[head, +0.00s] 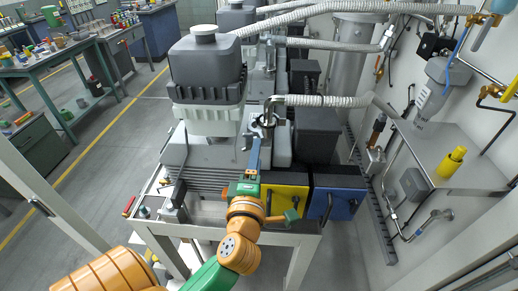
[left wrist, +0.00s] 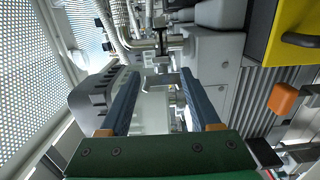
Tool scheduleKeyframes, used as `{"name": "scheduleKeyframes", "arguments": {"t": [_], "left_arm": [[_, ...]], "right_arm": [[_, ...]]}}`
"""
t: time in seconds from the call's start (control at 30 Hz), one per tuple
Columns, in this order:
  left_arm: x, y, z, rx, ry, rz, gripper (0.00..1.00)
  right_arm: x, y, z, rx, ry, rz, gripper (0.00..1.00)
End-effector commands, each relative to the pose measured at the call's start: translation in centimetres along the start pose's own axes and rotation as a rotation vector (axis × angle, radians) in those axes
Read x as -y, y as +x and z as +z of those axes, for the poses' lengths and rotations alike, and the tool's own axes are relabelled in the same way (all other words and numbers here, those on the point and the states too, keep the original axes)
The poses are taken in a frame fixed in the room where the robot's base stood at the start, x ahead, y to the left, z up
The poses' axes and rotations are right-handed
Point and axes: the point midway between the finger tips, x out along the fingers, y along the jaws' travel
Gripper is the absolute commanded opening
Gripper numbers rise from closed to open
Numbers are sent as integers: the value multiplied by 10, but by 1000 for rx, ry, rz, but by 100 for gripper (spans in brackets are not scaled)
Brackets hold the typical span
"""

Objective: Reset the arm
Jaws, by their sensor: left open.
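My left arm, orange and green, reaches in from the bottom left in the head view. Its left gripper (head: 256,138) is over the pump bench, in front of the pump's pipe fitting. In the left wrist view the gripper (left wrist: 163,76) has its two blue-grey fingers apart, with nothing held between them. A metal valve fitting (left wrist: 163,52) shows beyond and between the fingertips; I cannot tell if they touch it. My right gripper is not in view.
A grey pump (head: 205,65) stands just left of the gripper. A yellow box (head: 288,192) and a blue box (head: 338,200) sit to its right. A ribbed hose (head: 330,101) runs behind. The floor (head: 105,165) at left is clear.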

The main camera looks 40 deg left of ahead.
Motion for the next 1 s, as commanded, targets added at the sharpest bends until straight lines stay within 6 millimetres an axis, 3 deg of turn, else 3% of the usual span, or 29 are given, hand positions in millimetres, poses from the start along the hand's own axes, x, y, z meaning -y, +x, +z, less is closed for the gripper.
{"name": "scheduleKeyframes", "arguments": {"t": [0.13, 0.53, 0.63, 0.67, 0.73, 0.8, 0.87, 0.9, 1.0], "left_arm": [[1, -15, -1, -1, 0, 0, 64], [-1, -16, -1, 0, 1, 4, 64], [-26, -19, 7, 42, 39, 131, 64], [-42, -23, 14, 77, 70, 215, 64], [-80, -45, 48, 224, 207, 454, 64], [-89, -84, 101, 462, 432, 651, 64], [-60, -116, 144, 699, 666, 717, 64], [-27, -134, 163, 853, 825, 703, 64], [61, -157, 168, 1142, 1151, 537, 64]], "right_arm": [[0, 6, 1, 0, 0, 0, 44], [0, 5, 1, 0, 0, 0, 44], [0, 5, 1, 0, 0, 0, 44], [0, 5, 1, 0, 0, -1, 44], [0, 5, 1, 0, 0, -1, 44], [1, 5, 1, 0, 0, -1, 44], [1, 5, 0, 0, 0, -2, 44], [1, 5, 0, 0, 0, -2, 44], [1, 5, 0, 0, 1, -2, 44]]}}
